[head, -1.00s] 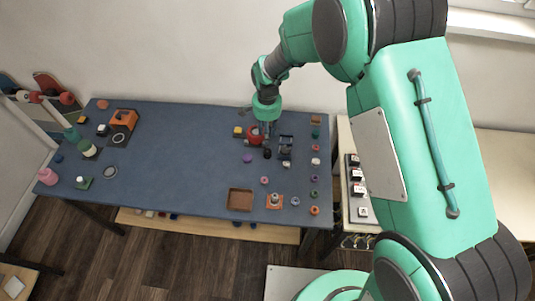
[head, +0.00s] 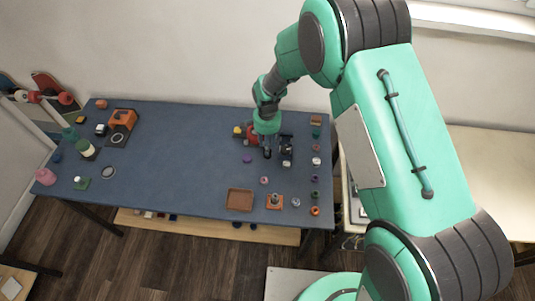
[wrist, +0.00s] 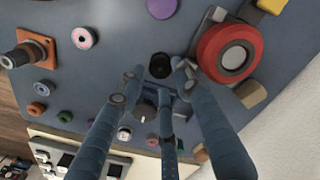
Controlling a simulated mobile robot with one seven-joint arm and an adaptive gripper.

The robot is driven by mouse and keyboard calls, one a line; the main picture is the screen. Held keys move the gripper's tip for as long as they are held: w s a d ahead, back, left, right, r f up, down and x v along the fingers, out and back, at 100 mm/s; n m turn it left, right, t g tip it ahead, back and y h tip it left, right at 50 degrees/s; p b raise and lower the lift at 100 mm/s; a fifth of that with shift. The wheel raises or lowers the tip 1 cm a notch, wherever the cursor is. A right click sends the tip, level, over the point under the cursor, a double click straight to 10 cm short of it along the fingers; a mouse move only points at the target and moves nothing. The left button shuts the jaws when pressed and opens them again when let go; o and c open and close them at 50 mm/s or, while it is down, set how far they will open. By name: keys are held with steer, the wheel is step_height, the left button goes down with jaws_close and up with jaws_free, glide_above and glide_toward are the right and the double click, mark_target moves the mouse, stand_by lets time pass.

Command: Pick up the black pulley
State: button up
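The black pulley (wrist: 159,65) is a small dark round piece lying on the blue table. It shows in the wrist view just beyond the fingertips, and in the head view (head: 267,155) right under the hand. My gripper (wrist: 156,77) has its fingers spread, with nothing held between them. In the head view my gripper (head: 266,142) points down close above the pulley, and its fingers are small and partly dark there. Whether a fingertip touches the pulley I cannot tell.
A red round part (wrist: 233,55) on a grey holder stands close beside the fingers. A dark device (head: 287,150) is right of the hand. The table's middle is clear.

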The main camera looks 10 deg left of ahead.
steer(key=shift+f, duration=0.15)
steer(key=shift+f+b, duration=0.8)
steer(key=shift+f, duration=1.7)
steer(key=c, duration=0.9)
